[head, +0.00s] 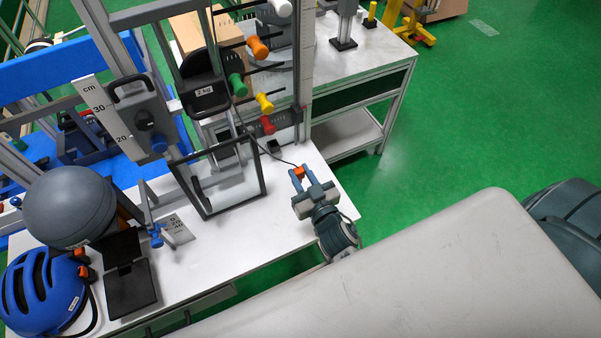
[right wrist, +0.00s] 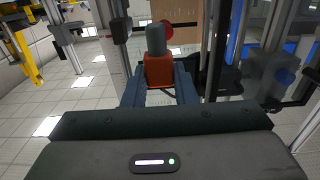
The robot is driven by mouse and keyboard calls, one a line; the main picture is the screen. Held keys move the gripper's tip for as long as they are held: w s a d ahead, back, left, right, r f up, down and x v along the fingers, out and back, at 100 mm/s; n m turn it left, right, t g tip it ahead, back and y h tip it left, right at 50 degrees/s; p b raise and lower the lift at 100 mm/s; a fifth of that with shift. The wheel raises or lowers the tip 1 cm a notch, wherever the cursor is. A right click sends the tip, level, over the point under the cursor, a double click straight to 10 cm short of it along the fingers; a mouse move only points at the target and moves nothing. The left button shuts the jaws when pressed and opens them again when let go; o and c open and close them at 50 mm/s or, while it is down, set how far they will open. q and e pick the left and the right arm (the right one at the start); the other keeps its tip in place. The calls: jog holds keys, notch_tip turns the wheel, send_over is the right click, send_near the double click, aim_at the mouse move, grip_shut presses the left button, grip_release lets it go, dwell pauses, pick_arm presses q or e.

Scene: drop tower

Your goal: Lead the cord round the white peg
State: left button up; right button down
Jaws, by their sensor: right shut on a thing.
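My right gripper (head: 298,175) is shut on the orange end piece (head: 299,172) of a thin dark cord, above the white table's right end. In the right wrist view the orange end piece (right wrist: 159,72) sits between the blue fingers, with a grey cylinder on it. The cord (head: 272,155) runs from there up and left toward the tower, near the green peg (head: 237,84). The white peg (head: 281,7) is the topmost on the tower, far above my gripper. The cord is apart from it. My left gripper is not in view.
Below the white peg are an orange peg (head: 258,47), a yellow peg (head: 264,102) and a red peg (head: 268,124). A black 2 kg weight (head: 204,94) and a dark frame (head: 206,214) stand left. A blue helmet (head: 42,292) lies front left.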

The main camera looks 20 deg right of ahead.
jog(key=s+b, duration=0.1)
jog(key=s, duration=0.6)
dwell(0.4)
jog(key=shift+d, duration=0.15)
